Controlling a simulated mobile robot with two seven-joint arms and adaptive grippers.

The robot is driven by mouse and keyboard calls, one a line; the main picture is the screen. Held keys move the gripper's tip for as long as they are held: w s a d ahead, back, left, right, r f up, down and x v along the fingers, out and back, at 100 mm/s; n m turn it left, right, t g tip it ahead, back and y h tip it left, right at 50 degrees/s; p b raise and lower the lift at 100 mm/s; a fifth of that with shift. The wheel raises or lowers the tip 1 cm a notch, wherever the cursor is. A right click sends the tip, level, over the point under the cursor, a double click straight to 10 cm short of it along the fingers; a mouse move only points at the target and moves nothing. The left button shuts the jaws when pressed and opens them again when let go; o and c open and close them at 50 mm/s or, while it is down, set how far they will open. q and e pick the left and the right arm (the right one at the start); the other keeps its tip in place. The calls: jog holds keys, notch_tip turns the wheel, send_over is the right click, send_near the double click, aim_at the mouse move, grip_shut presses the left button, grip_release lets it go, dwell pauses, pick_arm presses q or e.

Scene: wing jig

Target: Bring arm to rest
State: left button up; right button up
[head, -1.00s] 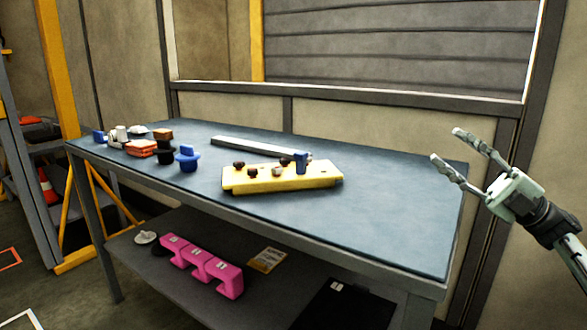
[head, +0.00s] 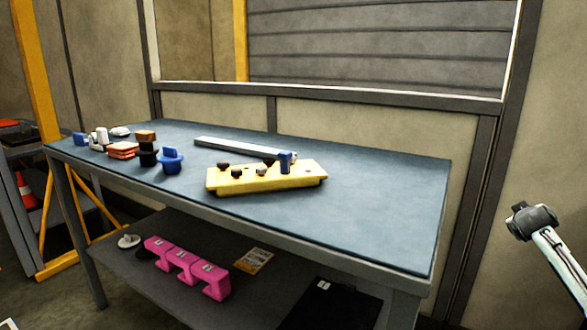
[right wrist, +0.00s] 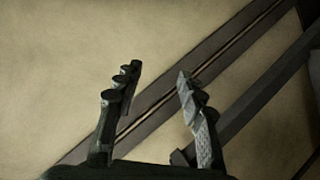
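My right gripper (right wrist: 157,85) is open and empty in the right wrist view, with its two fingers well apart and only the wall and dark frame bars behind them. In the head view only a piece of my right arm (head: 550,245) shows at the right edge, beside the table, and its gripper is not visible there. My left gripper is in neither view. The yellow wing jig (head: 265,178) lies on the blue-grey table top (head: 360,200), with dark knobs and a blue upright piece (head: 285,162) on it.
A long pale bar (head: 235,147) lies behind the jig. Blue, black, orange and white parts stand at the table's left end. A pink part (head: 187,268) and a yellow card (head: 254,261) are on the lower shelf (head: 150,285). The table's right part is clear.

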jog(key=s+f+m+g, duration=0.1)
jog(key=s+f+g, duration=0.3)
jog(key=s, duration=0.1)
jog(key=s+a+f+n+y, duration=0.1)
jog(key=s+a+f+y, duration=0.1)
jog(key=s+a+f, duration=0.7)
jog(key=s+a+f+n+y, duration=0.2)
jog(key=s+a+f, duration=0.2)
jog(key=a+f, duration=0.75)
pick_arm(q)
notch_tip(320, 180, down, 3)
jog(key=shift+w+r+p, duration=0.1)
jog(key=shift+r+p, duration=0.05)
jog(key=shift+p, duration=0.55)
pick_arm(e)
jog(key=s+a+f+g+y, duration=0.1)
jog(key=s+a+f+y, duration=0.1)
jog(key=s+a+f, duration=0.2)
jog(key=s+a+f+g+y, duration=0.1)
jog(key=s+a+f, duration=0.4)
jog(key=s+a, duration=0.6)
jog(key=s, duration=0.5)
jog(key=shift+s+y, duration=0.35)
jog(key=shift+y, duration=0.05)
jog(key=shift+f, duration=0.1)
